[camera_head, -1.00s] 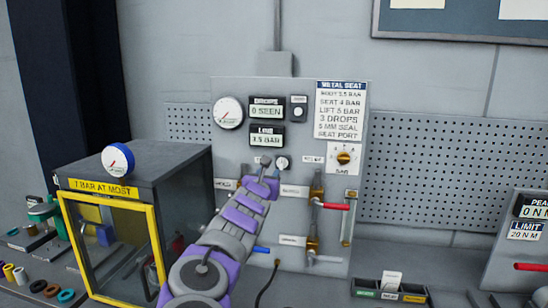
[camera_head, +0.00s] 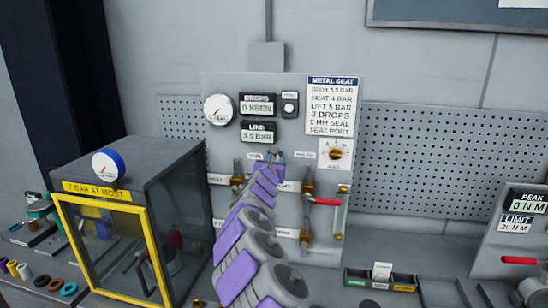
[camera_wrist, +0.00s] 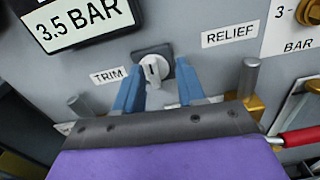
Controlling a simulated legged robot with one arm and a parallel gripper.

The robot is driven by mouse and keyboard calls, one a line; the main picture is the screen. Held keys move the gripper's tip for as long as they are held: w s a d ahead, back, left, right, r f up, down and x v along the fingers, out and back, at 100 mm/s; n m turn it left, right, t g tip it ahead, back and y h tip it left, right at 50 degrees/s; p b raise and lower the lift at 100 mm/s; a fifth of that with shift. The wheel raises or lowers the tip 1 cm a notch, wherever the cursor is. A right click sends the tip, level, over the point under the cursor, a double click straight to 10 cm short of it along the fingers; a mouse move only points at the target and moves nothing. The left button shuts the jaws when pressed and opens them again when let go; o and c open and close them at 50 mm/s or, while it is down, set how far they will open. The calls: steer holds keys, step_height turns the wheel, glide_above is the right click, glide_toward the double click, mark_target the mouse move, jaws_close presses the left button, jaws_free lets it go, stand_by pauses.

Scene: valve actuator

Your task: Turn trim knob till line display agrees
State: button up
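The trim knob (camera_wrist: 153,71) is a small pale round knob with a raised bar, beside the label TRIM in the wrist view. The bar stands nearly upright. My gripper (camera_wrist: 160,68) is open, its two blue fingers on either side of the knob; a gap shows at the right finger. Whether the left finger touches is unclear. In the head view my gripper (camera_head: 273,158) hides the knob. The line display (camera_head: 259,132) reads 3.5 BAR and also shows in the wrist view (camera_wrist: 82,20).
Right of the knob are the RELIEF label (camera_wrist: 230,34), a brass valve (camera_wrist: 248,85) and a red lever (camera_wrist: 300,136). The selector dial (camera_head: 336,153) sits below the card. A glass-fronted box (camera_head: 115,240) with a yellow frame stands at left. The drops display (camera_head: 257,104) reads 0 SEEN.

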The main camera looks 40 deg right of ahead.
steer(key=shift+w+d+r, duration=0.15)
steer(key=shift+w+r, duration=0.05)
steer(key=shift+w+d+p, duration=0.3)
steer(key=shift+w+d, duration=0.05)
steer(key=shift+w, duration=0.4)
steer(key=shift+w+a, duration=0.1)
steer(key=shift+a, duration=0.15)
steer(key=c, duration=0.5)
jaws_close()
